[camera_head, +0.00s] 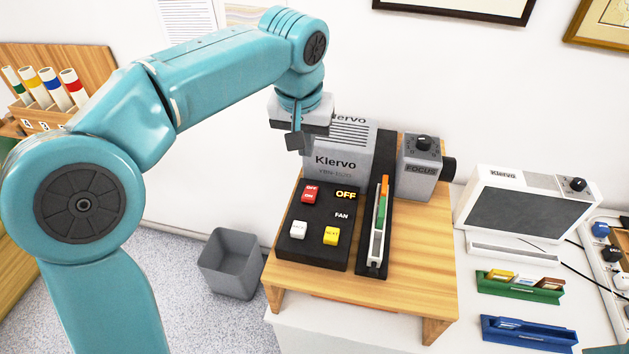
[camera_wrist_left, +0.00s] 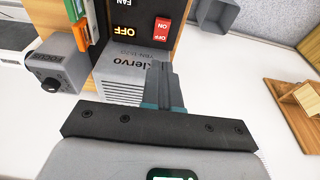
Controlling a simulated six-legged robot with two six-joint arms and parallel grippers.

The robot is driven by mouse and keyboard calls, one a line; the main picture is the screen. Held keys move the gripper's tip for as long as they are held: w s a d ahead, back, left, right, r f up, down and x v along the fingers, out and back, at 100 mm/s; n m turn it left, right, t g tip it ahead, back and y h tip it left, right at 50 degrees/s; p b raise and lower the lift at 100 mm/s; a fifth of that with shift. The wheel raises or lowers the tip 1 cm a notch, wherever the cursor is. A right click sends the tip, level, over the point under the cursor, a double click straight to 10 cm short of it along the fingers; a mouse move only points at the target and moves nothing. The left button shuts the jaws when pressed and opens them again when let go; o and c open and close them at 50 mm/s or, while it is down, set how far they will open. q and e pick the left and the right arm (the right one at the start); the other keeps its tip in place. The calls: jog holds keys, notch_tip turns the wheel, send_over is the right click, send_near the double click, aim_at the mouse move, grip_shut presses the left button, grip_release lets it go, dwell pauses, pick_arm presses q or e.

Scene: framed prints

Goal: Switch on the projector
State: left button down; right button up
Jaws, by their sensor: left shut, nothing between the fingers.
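The projector (camera_head: 343,162) is a grey Klervo box on a wooden stand, and it also shows in the left wrist view (camera_wrist_left: 125,80). Its black control panel (camera_head: 318,258) holds a red OFF/ON rocker switch (camera_head: 310,194), seen in the left wrist view too (camera_wrist_left: 162,29). Beside the switch a lit yellow label (camera_head: 346,195) reads OFF. A white button (camera_head: 298,230) and a yellow button (camera_head: 331,236) sit lower on the panel. My left gripper (camera_head: 294,142) is shut and empty, above and behind the red switch at the projector's left side, apart from the switch. My right gripper is not in view.
A slide tray (camera_head: 378,240) with coloured slides stands right of the panel. A FOCUS box (camera_head: 419,166) is behind it. A white Klervo viewer (camera_head: 525,205) and green and blue slide holders (camera_head: 518,287) are at right. A grey bin (camera_head: 232,262) stands on the floor.

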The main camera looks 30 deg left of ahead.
pick_arm(q)
jog(key=shift+s+a+r, duration=0.15)
jog(key=shift+a, duration=0.05)
jog(key=shift+d, duration=0.1)
send_over(308, 196)
notch_tip(308, 196, down, 10)
jog(key=shift+s, duration=0.1)
jog(key=shift+s+d+f+p, duration=0.15)
jog(key=shift+f+p, duration=0.1)
jog(key=shift+f, duration=0.7)
jog(key=shift+s+f+p, duration=0.15)
jog(key=shift+f+p, duration=0.05)
jog(key=shift+f, duration=0.75)
